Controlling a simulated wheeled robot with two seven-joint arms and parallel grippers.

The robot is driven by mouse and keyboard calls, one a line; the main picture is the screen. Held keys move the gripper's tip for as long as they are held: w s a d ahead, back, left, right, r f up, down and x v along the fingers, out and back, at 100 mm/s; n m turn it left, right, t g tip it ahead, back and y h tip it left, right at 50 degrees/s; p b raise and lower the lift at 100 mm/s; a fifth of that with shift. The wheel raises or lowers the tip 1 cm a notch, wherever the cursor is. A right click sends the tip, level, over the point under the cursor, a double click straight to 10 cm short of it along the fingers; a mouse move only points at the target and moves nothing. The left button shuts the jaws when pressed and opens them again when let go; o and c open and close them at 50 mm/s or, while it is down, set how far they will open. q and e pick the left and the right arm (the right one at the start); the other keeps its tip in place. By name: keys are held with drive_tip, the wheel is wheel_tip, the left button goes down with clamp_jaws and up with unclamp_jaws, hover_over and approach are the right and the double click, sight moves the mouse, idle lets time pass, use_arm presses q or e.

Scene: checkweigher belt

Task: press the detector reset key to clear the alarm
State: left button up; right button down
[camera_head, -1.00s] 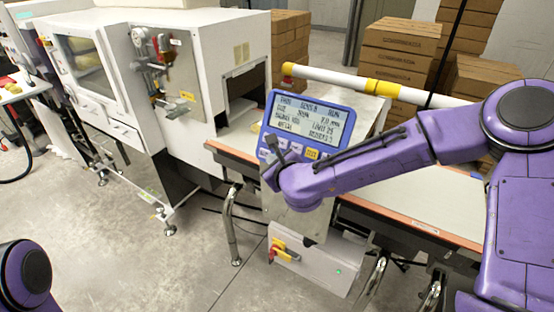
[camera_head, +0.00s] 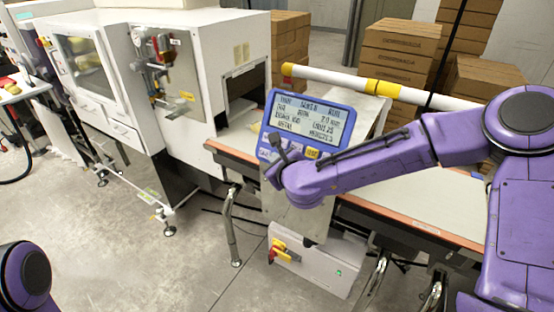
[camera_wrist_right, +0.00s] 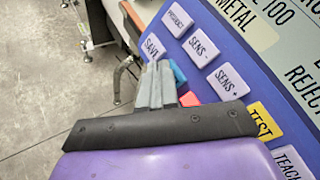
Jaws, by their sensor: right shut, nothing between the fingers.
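The detector's control panel (camera_head: 342,105) is a blue-framed unit with a lit text display and a row of keys below it. In the right wrist view its keys read PRODUCT, SENS -, SENS + (camera_wrist_right: 228,83), SAVE, TEST (camera_wrist_right: 263,123) and TEACH. A red key (camera_wrist_right: 189,99) and a blue key (camera_wrist_right: 178,72) are partly hidden behind my fingers; no label shows on either. My right gripper (camera_head: 277,143) is shut and empty at the panel's lower left keys; its fingertips (camera_wrist_right: 158,68) overlap the key area. I cannot tell whether they touch a key. My left gripper is out of view.
The conveyor belt (camera_head: 420,205) with orange edges runs under my right arm. A white inspection machine (camera_head: 225,45) stands left of the panel. A white and yellow bar (camera_head: 340,77) crosses behind it. Stacked cartons (camera_head: 400,45) stand at the back. Grey floor is open at front left.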

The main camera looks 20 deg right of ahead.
drive_tip(key=shift+w+d+f, duration=0.1)
drive_tip(key=shift+d, duration=0.05)
idle(0.3)
drive_tip(key=shift+s+a+r, duration=0.4)
drive_tip(key=shift+s+a, duration=0.05)
drive_tip(key=shift+a, duration=0.15)
drive_tip(key=shift+s+a+r+p, duration=0.35)
drive_tip(key=shift+s+a+r, duration=0.3)
drive_tip(key=shift+a, duration=0.25)
drive_tip(key=shift+s+a+r+p, duration=0.3)
drive_tip(key=shift+s+a+r, duration=0.2)
drive_tip(key=shift+s+a, duration=0.3)
drive_tip(key=s+a+r, duration=0.1)
drive_tip(key=s+a+p, duration=0.1)
drive_tip(key=a, duration=0.1)
drive_tip(key=s+a+r, duration=0.1)
drive_tip(key=shift+a+r, duration=0.15)
drive_tip(key=shift+r, duration=0.2)
